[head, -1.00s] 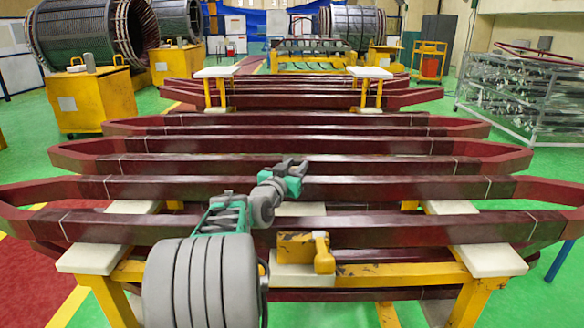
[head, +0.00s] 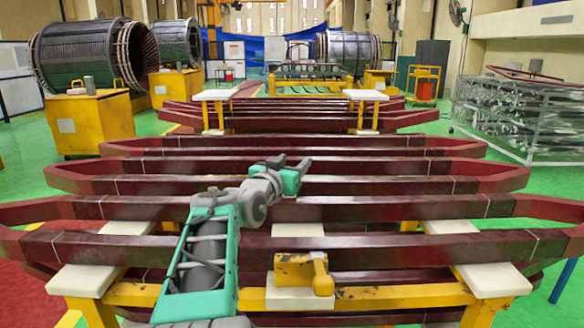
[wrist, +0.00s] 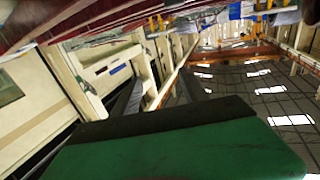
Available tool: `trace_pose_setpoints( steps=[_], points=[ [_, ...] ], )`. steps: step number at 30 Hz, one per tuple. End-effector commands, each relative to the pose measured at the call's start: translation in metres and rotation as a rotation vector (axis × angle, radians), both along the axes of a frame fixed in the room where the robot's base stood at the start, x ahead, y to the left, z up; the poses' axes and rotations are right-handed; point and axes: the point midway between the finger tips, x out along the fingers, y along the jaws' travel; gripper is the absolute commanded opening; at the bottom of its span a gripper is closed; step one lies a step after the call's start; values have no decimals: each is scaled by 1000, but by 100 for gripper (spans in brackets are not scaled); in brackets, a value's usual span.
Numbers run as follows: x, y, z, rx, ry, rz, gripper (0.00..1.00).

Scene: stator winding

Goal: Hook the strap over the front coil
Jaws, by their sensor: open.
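The front coil (head: 400,247) is a long dark red bar lying across white pads, nearest me in the head view. My gripper (head: 293,163) is open, its two grey fingers apart, past the front coil and in line with the coils behind it. Nothing shows between the fingers. The wrist view shows the gripper's green body and dark fingers (wrist: 158,92), with blurred coils at upper left. I cannot make out a strap in either view.
More dark red coils (head: 300,165) lie in rows behind. A yellow stand (head: 400,296) with white pads (head: 490,278) carries the front coils. Yellow cabinets (head: 95,122) stand at left, a wire rack (head: 520,115) at right. Green floor shows at both sides.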

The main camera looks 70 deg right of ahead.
Motion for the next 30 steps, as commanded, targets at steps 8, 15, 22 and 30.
trace_pose_setpoints(
  steps=[8, 15, 22, 30],
  points=[
    [-19, 66, 27, -2, -2, 2, 52],
    [-25, 83, 36, 2, 1, 0, 52],
    [-25, 83, 36, 2, 1, 0, 52],
    [-25, 83, 36, 2, 1, -1, 52]
  ],
)
